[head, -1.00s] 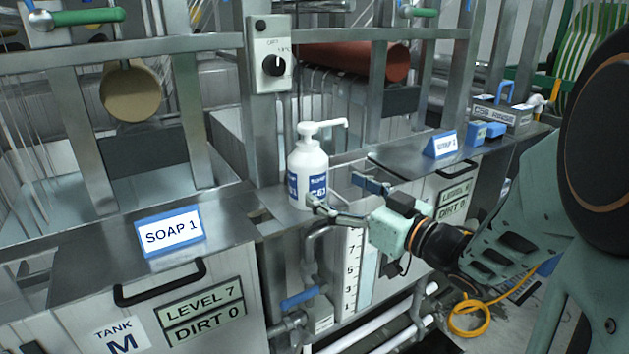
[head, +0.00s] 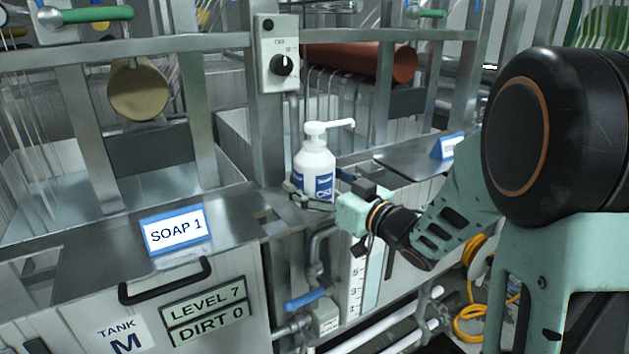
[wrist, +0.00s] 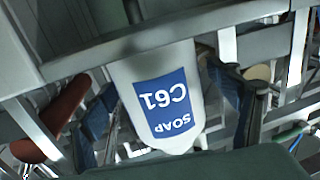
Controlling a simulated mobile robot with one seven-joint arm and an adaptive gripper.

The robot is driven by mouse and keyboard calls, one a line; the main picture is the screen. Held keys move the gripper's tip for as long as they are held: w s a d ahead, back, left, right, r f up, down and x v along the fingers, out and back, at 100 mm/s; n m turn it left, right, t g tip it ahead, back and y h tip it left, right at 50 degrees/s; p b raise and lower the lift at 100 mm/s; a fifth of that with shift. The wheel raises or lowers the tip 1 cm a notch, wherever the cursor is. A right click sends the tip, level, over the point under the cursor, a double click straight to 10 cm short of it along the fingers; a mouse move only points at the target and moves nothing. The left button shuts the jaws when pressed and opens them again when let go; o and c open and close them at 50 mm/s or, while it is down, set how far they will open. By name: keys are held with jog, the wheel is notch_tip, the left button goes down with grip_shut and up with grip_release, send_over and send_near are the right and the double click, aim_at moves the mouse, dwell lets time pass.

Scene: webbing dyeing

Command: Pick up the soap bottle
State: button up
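The soap bottle (head: 314,168) is white with a pump top and a blue label. It stands upright on the metal ledge by the tank. My gripper (head: 322,190) is at the bottle's lower body, with one finger on each side of it. The bottle's base is partly hidden by a finger in the head view.
A SOAP 1 sign (head: 176,231) stands on the ledge to the left, and another blue sign (head: 449,147) to the right. A switch box (head: 279,54) is on the post behind the bottle. Pipes and a blue-handled valve (head: 305,300) are below.

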jog(key=c, duration=2)
jog(key=shift+r, duration=0.15)
jog(key=shift+c, duration=0.9)
jog(key=shift+r, duration=0.15)
